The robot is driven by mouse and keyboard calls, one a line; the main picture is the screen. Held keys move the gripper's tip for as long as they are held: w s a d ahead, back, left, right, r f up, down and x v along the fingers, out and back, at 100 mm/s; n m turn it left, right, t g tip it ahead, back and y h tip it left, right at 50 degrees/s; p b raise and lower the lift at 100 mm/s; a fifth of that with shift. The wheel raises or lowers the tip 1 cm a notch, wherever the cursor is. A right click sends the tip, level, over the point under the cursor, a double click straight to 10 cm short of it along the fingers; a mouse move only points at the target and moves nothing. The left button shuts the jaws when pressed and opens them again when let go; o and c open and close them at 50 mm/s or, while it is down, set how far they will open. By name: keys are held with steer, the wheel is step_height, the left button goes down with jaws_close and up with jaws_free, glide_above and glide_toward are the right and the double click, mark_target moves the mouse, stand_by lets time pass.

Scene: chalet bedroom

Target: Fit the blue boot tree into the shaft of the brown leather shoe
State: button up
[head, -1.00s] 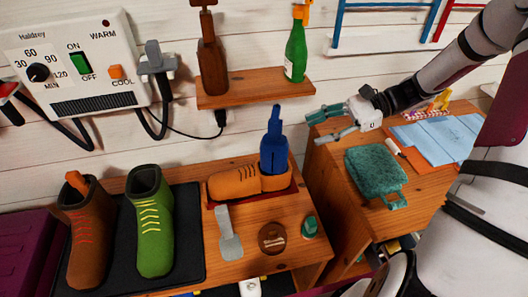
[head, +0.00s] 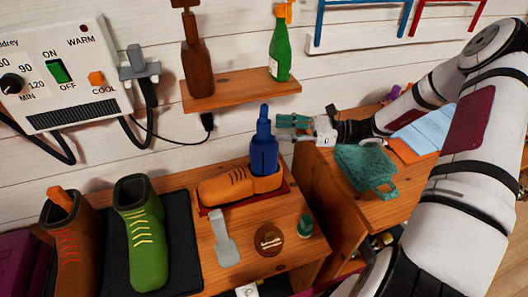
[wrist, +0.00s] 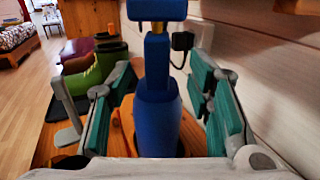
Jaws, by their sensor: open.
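The blue boot tree (head: 264,150) stands upright at the heel end of a tan-brown lace-up shoe (head: 224,188). Its lower part is at the shaft opening; I cannot tell how deep it sits. The shoe lies on a dark red tray (head: 289,188) on the wooden bench. My gripper (head: 284,128) is open, just right of the boot tree's upper part in the head view. In the wrist view my gripper (wrist: 160,105) has its green-padded fingers on either side of the boot tree (wrist: 157,115), with gaps showing. The shoe is mostly hidden there.
A dark brown boot (head: 72,240) and a green boot (head: 143,235) stand on a black mat at the left.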

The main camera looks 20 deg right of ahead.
mark_target(264, 127)
steer(key=x, duration=0.5)
steer(key=shift+s+a+r, duration=0.1)
steer(key=shift+s+r, duration=0.1)
steer(key=shift+r, duration=0.15)
steer(key=shift+w+a+p, duration=0.25)
steer(key=shift+a+p, duration=0.05)
steer(key=shift+a, duration=0.1)
steer(key=shift+c, duration=0.6)
jaws_close()
